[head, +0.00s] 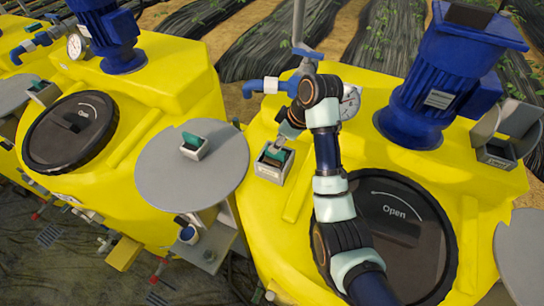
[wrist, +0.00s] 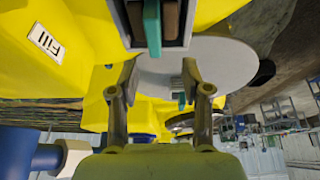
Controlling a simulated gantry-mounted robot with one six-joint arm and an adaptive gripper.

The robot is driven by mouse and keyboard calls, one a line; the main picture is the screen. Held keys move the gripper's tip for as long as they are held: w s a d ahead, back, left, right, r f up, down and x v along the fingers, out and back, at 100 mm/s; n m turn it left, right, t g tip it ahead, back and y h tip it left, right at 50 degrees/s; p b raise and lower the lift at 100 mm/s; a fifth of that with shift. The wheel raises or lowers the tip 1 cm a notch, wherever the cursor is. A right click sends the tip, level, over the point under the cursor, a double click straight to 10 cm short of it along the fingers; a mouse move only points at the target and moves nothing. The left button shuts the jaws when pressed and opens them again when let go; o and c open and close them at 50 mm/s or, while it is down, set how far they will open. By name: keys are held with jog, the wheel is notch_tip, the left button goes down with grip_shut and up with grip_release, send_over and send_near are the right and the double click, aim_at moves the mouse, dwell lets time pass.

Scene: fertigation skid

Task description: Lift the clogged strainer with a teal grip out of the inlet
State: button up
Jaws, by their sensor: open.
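A strainer with a teal grip (head: 276,153) sits in the grey box-shaped inlet (head: 268,172) on top of the middle yellow tank. In the wrist view the teal grip (wrist: 152,28) stands in the inlet at the top edge, with brown surfaces (wrist: 172,18) beside it. My gripper (head: 286,139) is just above this inlet, close to the grip. In the wrist view my gripper (wrist: 158,74) is open, with nothing between its fingers. The grip lies ahead of the fingertips. The strainer's lower part is hidden in the inlet.
A grey round plate (head: 155,180) to the left bears a small box with a teal piece (head: 192,143). Another teal-topped box (head: 40,87) is on the left tank. An open-lidded box (head: 497,152) is at right. A blue valve (head: 262,87), a gauge (head: 350,101) and a blue motor (head: 440,75) stand nearby.

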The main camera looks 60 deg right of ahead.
aim_at(275, 159)
jog(key=shift+s+d+r, duration=0.2)
jog(key=shift+s+d, duration=0.6)
jog(key=shift+w+a+f, duration=0.15)
jog(key=shift+w+f, duration=0.05)
jog(key=shift+f, duration=0.05)
jog(key=shift+x, duration=1.15)
jog(key=x, duration=0.1)
jog(key=p+x, duration=0.1)
jog(key=x, duration=0.1)
jog(key=p+x, duration=0.1)
jog(key=x, duration=0.1)
jog(key=shift+a+f, duration=0.1)
jog(key=shift+a, duration=0.15)
grip_shut()
